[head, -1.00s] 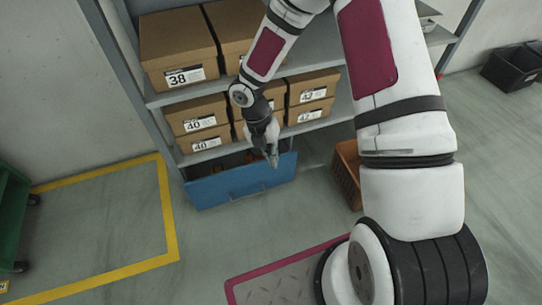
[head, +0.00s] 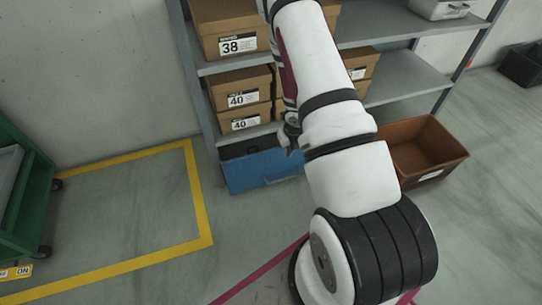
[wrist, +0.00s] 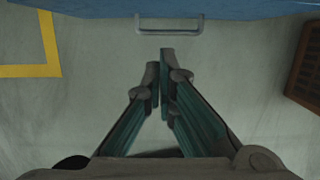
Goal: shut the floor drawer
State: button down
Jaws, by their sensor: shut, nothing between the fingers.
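The blue floor drawer (head: 262,172) sits at the bottom of the shelf rack, its front facing me. A dark strip shows above its front edge; how far it stands out is hard to tell, as my arm covers its right side. In the wrist view its blue front (wrist: 100,8) runs along the top, with a grey bar handle (wrist: 170,30). My gripper (wrist: 160,58) is shut and empty, its fingertips just below the handle in the picture; contact cannot be told. In the head view my gripper is mostly hidden behind my arm.
The rack (head: 395,80) holds cardboard boxes (head: 243,95) above the drawer. A brown crate (head: 425,150) stands on the floor to the right. A green cart (head: 20,200) stands at the left. The yellow-marked floor area (head: 120,215) is clear.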

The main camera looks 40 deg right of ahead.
jog(key=w+d+f+b, duration=0.1)
jog(key=w+f+b, duration=0.3)
jog(key=f, duration=0.5)
jog(key=shift+w+d, duration=0.25)
jog(key=shift+w, duration=0.8)
